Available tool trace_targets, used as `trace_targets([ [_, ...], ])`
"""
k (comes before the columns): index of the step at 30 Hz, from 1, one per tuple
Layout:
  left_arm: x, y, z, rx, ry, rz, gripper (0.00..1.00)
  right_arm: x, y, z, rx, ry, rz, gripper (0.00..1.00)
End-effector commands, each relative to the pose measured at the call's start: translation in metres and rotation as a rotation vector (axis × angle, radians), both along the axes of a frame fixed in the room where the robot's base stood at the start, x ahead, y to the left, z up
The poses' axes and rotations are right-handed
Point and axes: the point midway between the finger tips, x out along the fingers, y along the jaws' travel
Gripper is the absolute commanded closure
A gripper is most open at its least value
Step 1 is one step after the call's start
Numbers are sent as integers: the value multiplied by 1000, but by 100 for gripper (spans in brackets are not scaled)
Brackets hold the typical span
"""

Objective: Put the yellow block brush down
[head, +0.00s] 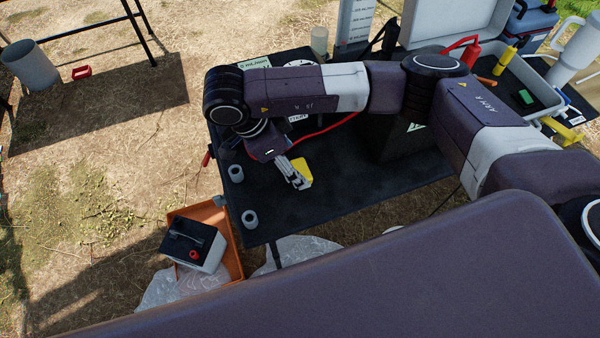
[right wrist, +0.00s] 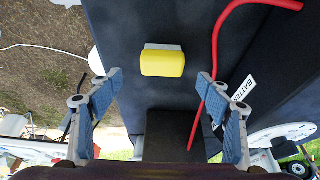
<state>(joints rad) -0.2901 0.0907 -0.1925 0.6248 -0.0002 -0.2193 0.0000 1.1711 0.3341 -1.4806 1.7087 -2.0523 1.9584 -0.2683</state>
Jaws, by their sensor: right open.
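The yellow block brush (head: 302,174) lies on the dark table (head: 330,205), near its left part. In the right wrist view the brush (right wrist: 162,62) shows as a yellow block with a pale strip along its upper edge. My right gripper (head: 292,173) is right beside the brush in the head view, and its fingers partly cover it. In the right wrist view the fingers of the right gripper (right wrist: 160,78) are spread wide, with clear gaps on both sides of the brush. My left gripper is not in view.
A red cable (right wrist: 215,70) runs beside the brush. Grey cups (head: 249,218) stand along the table's left edge. A battery (head: 195,243) sits in an orange tray (head: 229,240) on the ground. A grey tray (head: 545,85) with tools is at the right.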

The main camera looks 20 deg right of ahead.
Motion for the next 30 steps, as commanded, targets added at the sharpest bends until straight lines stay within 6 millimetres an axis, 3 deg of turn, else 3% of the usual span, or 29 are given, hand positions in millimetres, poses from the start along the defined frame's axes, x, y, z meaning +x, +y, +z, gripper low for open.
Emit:
trace_targets([
  [9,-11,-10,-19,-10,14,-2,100,5,-15,-43,0,3,-1,29],
  [16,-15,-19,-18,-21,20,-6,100,5,-16,-43,1,1,0,29],
  [30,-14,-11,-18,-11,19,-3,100,5,-15,-43,1,0,0,78],
])
